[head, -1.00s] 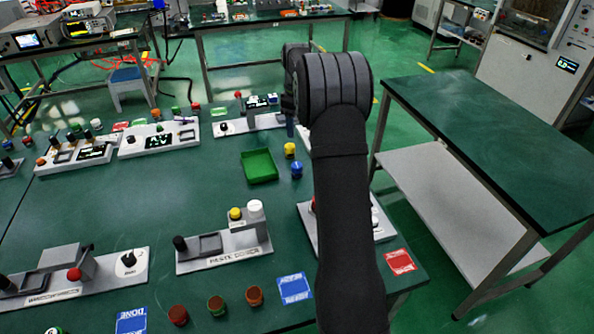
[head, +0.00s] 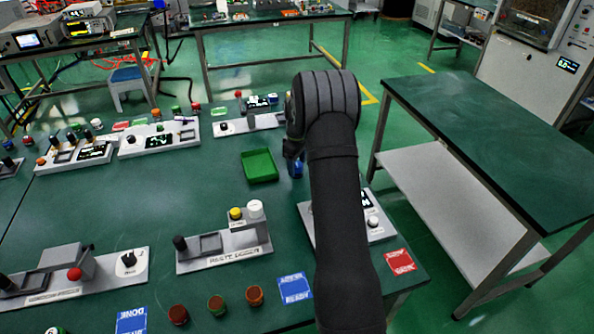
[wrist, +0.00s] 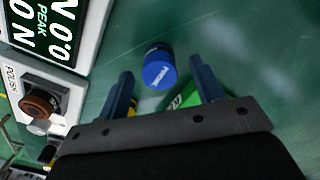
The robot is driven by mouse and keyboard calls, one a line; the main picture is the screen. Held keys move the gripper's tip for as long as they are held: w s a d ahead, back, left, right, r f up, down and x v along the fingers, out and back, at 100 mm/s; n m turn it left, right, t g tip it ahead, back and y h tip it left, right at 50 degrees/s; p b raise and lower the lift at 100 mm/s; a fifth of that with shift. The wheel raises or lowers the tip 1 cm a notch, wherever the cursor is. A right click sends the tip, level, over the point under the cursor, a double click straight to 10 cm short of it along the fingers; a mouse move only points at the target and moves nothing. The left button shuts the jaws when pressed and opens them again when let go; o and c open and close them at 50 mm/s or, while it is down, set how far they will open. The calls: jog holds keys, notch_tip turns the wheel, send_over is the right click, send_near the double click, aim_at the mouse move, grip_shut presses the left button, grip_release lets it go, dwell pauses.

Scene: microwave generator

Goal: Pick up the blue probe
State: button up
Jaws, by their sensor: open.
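The blue probe (wrist: 158,70) is a short cylinder with a lettered blue cap, standing on the green table in the wrist view. In the head view the blue probe (head: 297,169) shows only partly beside my arm, right of the green tray. My gripper (wrist: 161,77) is open and empty. Its two fingers point toward the probe, one to each side in the picture, with visible gaps. I cannot tell the remaining height above it. In the head view the fingers are mostly hidden by my arm.
The green tray (head: 260,165) lies close to the probe. A yellow piece (wrist: 132,108) shows partly behind the left finger. A white panel with a display and knob (wrist: 45,60) stands at left in the wrist view. Bare table lies to the right there.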

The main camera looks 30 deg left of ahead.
jog(key=shift+f, duration=0.9)
jog(key=shift+c, duration=0.3)
jog(key=c, duration=1.2)
jog(key=shift+r, duration=0.45)
jog(key=r, duration=0.3)
jog(key=shift+w+d+r, duration=0.1)
jog(key=shift+d+r, duration=0.1)
jog(key=shift+r, duration=0.2)
jog(key=d+r, duration=0.6)
jog(key=d, duration=0.5)
jog(key=shift+w+d+r, duration=0.15)
jog(key=shift+w, duration=0.15)
